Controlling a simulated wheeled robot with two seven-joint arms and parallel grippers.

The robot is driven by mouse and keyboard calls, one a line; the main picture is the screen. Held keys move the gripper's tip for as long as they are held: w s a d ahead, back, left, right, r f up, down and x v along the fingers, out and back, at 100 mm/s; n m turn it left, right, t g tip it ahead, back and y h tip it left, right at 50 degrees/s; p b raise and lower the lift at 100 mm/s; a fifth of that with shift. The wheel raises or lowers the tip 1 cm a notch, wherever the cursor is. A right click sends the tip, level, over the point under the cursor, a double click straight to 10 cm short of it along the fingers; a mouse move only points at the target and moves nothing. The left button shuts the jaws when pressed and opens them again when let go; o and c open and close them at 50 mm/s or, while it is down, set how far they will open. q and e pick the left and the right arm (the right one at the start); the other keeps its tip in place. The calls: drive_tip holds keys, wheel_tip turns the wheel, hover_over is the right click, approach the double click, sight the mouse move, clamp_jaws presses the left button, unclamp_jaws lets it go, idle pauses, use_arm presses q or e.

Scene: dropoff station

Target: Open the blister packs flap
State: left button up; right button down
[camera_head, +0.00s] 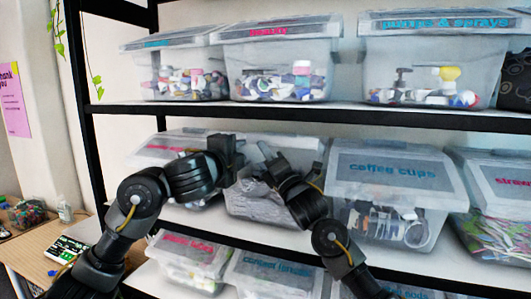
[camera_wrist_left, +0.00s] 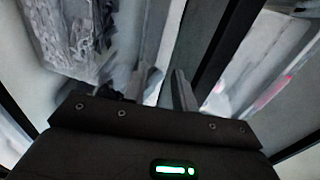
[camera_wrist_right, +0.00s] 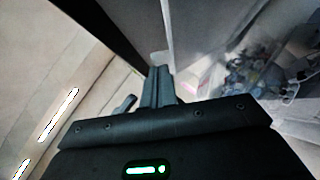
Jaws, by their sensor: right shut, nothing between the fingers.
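A clear bin with grey, silvery contents (camera_head: 262,207) stands on the middle shelf, behind my grippers. Its label is hidden in the head view. Its translucent lid (camera_head: 300,146) shows only in part behind my right gripper, so I cannot tell how far the flap is raised. The silvery contents also show in the left wrist view (camera_wrist_left: 78,40). My left gripper (camera_head: 228,150) is at the bin's upper left, its fingers apart with nothing between them (camera_wrist_left: 165,88). My right gripper (camera_head: 270,160) is in front of the lid area, its fingers together and empty (camera_wrist_right: 158,85). I cannot tell whether either touches the bin.
The "coffee cups" bin (camera_head: 395,185) stands close on the right, and another lidded bin (camera_head: 165,150) on the left, partly behind my left arm. The upper shelf edge (camera_head: 300,112) runs above. More bins (camera_head: 190,262) stand below. A black post (camera_head: 92,150) is at the left.

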use_arm(q)
drive_tip(key=v, duration=0.6)
